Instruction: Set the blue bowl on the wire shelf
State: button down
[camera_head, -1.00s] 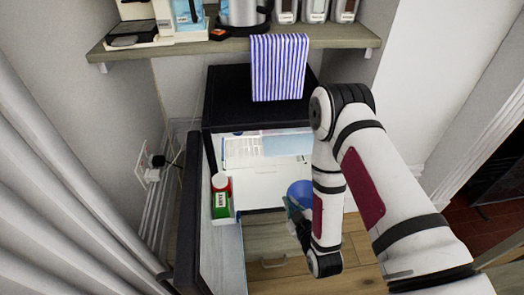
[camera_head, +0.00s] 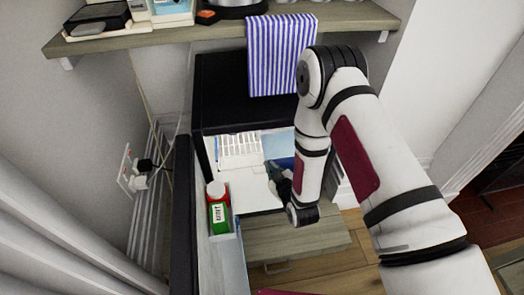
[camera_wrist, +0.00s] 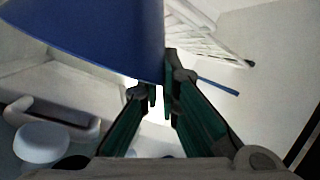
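The blue bowl (camera_head: 286,163) is inside the open black fridge (camera_head: 240,98), partly hidden by my arm in the head view. In the wrist view the bowl (camera_wrist: 95,32) fills the upper left, tilted in the picture. The white wire shelf (camera_head: 238,150) is at the back left of the fridge interior; white slats (camera_wrist: 208,38) show beyond the bowl in the wrist view. Contact between bowl and shelf cannot be told.
The open fridge door (camera_head: 184,215) stands on the left, its bin holding a red-capped container (camera_head: 217,192) and a green-labelled one (camera_head: 219,217). A wooden shelf (camera_head: 215,30) with a striped towel (camera_head: 280,55) hangs above. A wooden drawer front (camera_head: 300,240) is below the fridge interior.

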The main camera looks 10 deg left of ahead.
jog(key=w+a+b, duration=0.1)
jog(key=w, duration=0.2)
jog(key=w+a, duration=0.2)
jog(key=w, duration=0.1)
jog(key=w+a+b, duration=0.1)
jog(key=w, duration=0.2)
jog(key=shift+w+a+b, duration=0.1)
jog(key=shift+a+b, duration=0.05)
jog(key=shift+b, duration=0.2)
jog(key=shift+f+b, duration=0.35)
jog(key=shift+f, duration=0.4)
jog(key=shift+f, duration=0.15)
jog(key=c, duration=1.8)
grip_release()
